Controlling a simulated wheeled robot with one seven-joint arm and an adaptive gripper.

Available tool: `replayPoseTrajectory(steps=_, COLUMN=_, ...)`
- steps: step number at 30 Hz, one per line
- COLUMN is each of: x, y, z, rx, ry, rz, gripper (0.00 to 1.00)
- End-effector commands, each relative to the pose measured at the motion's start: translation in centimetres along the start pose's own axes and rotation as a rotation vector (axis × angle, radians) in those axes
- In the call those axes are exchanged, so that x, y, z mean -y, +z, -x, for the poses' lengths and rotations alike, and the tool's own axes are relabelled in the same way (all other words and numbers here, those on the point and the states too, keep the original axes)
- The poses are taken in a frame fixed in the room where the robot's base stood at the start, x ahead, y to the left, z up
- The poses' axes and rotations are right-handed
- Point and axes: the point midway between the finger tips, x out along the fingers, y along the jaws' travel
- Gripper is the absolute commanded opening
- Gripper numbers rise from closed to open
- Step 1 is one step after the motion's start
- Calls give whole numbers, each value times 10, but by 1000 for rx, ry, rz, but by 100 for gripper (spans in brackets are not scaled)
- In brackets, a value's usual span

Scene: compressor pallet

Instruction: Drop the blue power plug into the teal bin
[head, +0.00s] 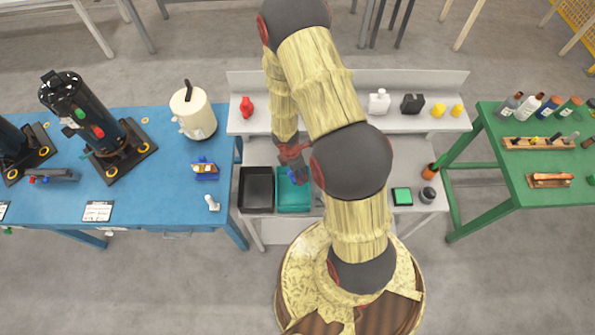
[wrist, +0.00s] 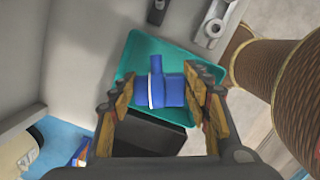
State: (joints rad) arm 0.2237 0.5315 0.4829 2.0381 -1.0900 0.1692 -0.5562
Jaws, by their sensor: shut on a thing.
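The blue power plug (wrist: 172,90), with a white ring around it, is held between the two fingers of my gripper (wrist: 160,84) in the wrist view. The teal bin (wrist: 134,46) lies below and behind the plug in that view, and the plug appears over it. In the head view, my gripper (head: 296,168) is above the teal bin (head: 294,201), with a bit of blue between its fingers. My arm hides part of the bin's right side there. The gap between the plug and the bin is hard to judge.
A black bin (head: 256,190) stands directly left of the teal bin. The grey bench (head: 225,145) has a raised back shelf (head: 340,118) with bottles and a red item. A blue table (head: 165,205) stands left, a green table (head: 500,190) right.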

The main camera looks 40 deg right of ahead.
Motion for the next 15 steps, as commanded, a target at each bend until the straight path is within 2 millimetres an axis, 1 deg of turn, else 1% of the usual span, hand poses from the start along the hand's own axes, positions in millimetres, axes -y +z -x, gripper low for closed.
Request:
replayPoseTrajectory(steps=2, x=0, y=0, z=0, rx=0, ry=0, rz=0, gripper=51)
replayPoseTrajectory(steps=11, x=0, y=0, z=0, rx=0, ry=0, rz=0, gripper=68)
replayPoseTrajectory(steps=15, x=0, y=0, z=0, rx=0, ry=0, rz=0, gripper=69)
